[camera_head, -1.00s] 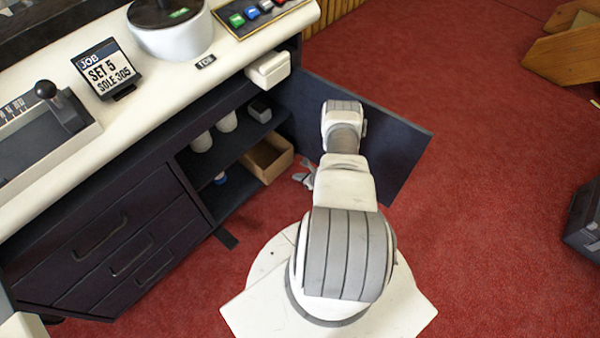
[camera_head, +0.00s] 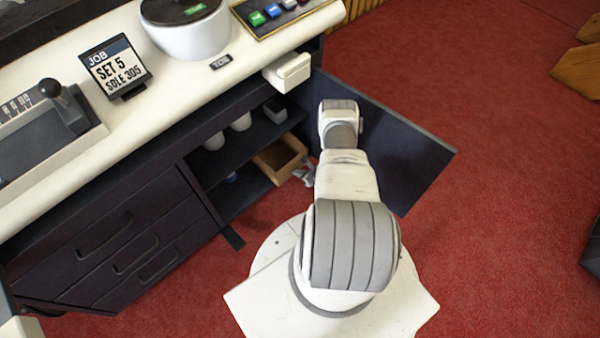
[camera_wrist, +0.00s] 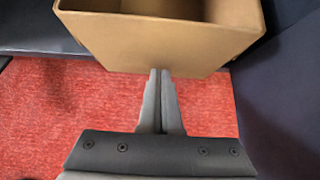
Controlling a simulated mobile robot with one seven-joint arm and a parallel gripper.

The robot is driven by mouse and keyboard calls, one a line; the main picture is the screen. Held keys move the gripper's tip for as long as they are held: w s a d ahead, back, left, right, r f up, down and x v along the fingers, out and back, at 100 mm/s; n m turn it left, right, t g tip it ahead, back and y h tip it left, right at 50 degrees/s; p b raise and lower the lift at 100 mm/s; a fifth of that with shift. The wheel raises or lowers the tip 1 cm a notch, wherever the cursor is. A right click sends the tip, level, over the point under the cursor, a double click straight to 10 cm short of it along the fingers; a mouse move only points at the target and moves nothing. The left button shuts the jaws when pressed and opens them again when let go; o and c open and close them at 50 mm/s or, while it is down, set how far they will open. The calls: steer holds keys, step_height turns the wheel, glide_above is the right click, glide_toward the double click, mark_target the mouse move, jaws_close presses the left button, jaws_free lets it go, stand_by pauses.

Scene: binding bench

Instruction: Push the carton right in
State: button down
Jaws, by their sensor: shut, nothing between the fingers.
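The carton (camera_head: 278,160) is an open-topped brown box on the lower shelf of the open cupboard, at its right end. Its near end looks to stick out over the shelf's front edge. In the wrist view the carton's near wall (camera_wrist: 160,42) fills the top of the picture. My gripper (camera_wrist: 160,74) is shut and empty, with its fingertips at the lower edge of that wall; I cannot tell for sure whether they touch it. In the head view my gripper (camera_head: 305,172) is partly hidden behind my arm, close to the carton's near end.
The open cupboard door (camera_head: 405,150) stands to the right of my arm. White cups (camera_head: 240,122) and a small grey box (camera_head: 275,111) are on the upper shelf. A blue-and-white item (camera_head: 230,178) lies left of the carton. Red carpet (camera_head: 480,240) is clear on the right.

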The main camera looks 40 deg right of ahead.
stand_by(0.3)
glide_above(285, 160)
steer(key=s+a, duration=0.2)
steer(key=s, duration=0.1)
steer(key=shift+w+d, duration=0.1)
steer(key=shift+d, duration=0.1)
